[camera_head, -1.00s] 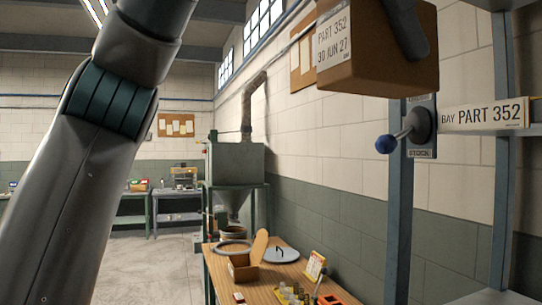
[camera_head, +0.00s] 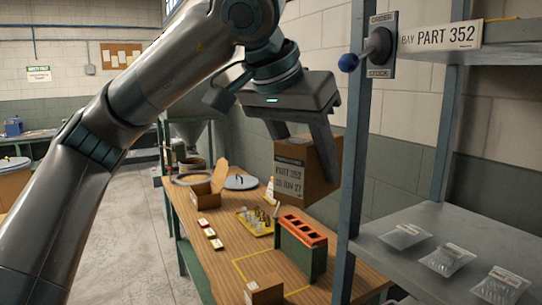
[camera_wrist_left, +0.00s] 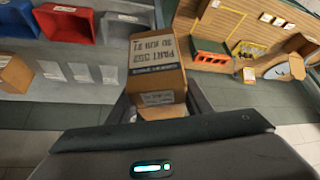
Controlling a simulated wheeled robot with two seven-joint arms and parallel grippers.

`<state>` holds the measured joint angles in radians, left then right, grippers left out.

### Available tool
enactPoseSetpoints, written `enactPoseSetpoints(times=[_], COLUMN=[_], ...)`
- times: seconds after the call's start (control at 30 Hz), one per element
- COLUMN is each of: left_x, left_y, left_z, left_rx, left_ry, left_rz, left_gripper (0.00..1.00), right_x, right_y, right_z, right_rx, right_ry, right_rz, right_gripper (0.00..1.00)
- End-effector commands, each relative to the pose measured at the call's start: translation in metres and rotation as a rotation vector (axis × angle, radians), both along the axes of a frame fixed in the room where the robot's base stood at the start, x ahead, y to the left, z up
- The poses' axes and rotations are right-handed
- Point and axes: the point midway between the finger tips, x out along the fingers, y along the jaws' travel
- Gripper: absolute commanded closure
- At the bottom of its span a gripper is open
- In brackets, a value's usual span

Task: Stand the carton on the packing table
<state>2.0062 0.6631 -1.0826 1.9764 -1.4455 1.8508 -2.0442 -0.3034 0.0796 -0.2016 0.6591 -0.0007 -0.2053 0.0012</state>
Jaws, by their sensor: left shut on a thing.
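My left gripper (camera_head: 304,158) points down and is shut on a brown carton (camera_head: 300,172). The carton has a pale label reading PART 352, 30 JUN 27, and looks roughly upright. In the head view it appears over the right side of a wooden table (camera_head: 205,248), beside the shelf post; its underside looks clear of the tabletop. In the left wrist view, the carton (camera_wrist_left: 157,68) is between the fingers, and the wooden table (camera_wrist_left: 262,22) is at upper right. My right gripper is not in view.
A green rack with an orange top (camera_head: 302,229), a yellow tray of small parts (camera_head: 256,226), an open box (camera_head: 205,194) and a small carton (camera_head: 264,289) stand on the table. A yellow outline (camera_head: 240,268) marks it. A blue-grey shelf post (camera_head: 352,180) rises close right of the carton.

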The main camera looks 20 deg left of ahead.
Motion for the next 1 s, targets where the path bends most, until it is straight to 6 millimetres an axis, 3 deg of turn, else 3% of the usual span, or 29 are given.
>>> enactPoseSetpoints(times=[0.1,0.5,0.7,1.0], left_x=[0.020,0.075,0.088,0.093], left_y=[0.009,0.033,0.042,0.045], left_z=[-0.051,-0.204,-0.247,-0.260], left_rx=[-0.003,-0.007,-0.001,0.001], left_ry=[0.004,0.000,-0.005,-0.012], left_rz=[0.052,0.211,0.254,0.267], left_gripper=[0.95,0.95,0.95,0.95], right_x=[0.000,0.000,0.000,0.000], right_y=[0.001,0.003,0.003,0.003], right_z=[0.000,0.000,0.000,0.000], right_rx=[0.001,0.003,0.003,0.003], right_ry=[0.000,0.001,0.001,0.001], right_rz=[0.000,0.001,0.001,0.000], right_gripper=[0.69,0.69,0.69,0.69])
